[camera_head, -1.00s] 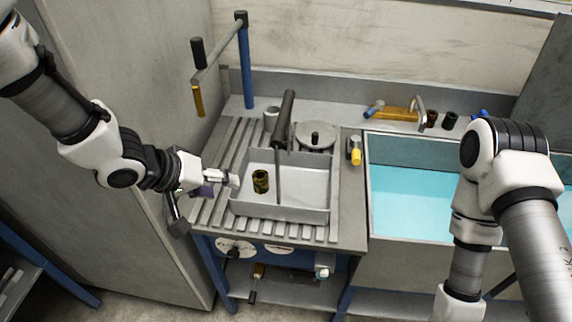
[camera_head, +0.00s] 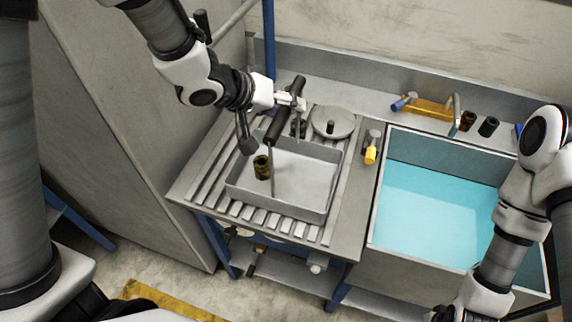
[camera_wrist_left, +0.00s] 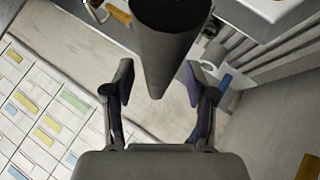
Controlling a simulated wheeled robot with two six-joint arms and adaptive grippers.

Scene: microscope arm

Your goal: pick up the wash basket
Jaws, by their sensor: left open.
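The wash basket (camera_head: 309,207) is a shallow grey rectangular tray on the slatted drainboard. A thin upright rod rises from it to a thick black handle (camera_head: 284,118). A small dark brass-coloured ring part (camera_head: 262,167) stands inside. My left gripper (camera_head: 296,104) is open beside the upper end of the handle. In the left wrist view the dark handle (camera_wrist_left: 170,40) comes in from the top, between and beyond the open fingers (camera_wrist_left: 160,75); I cannot tell whether they touch it. My right arm is at the right edge, and its gripper is not clearly seen.
A round grey lid with a knob (camera_head: 333,122) lies behind the basket. A yellow-ended tool (camera_head: 371,154) lies to its right. A blue post (camera_head: 269,45) stands at the back left.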

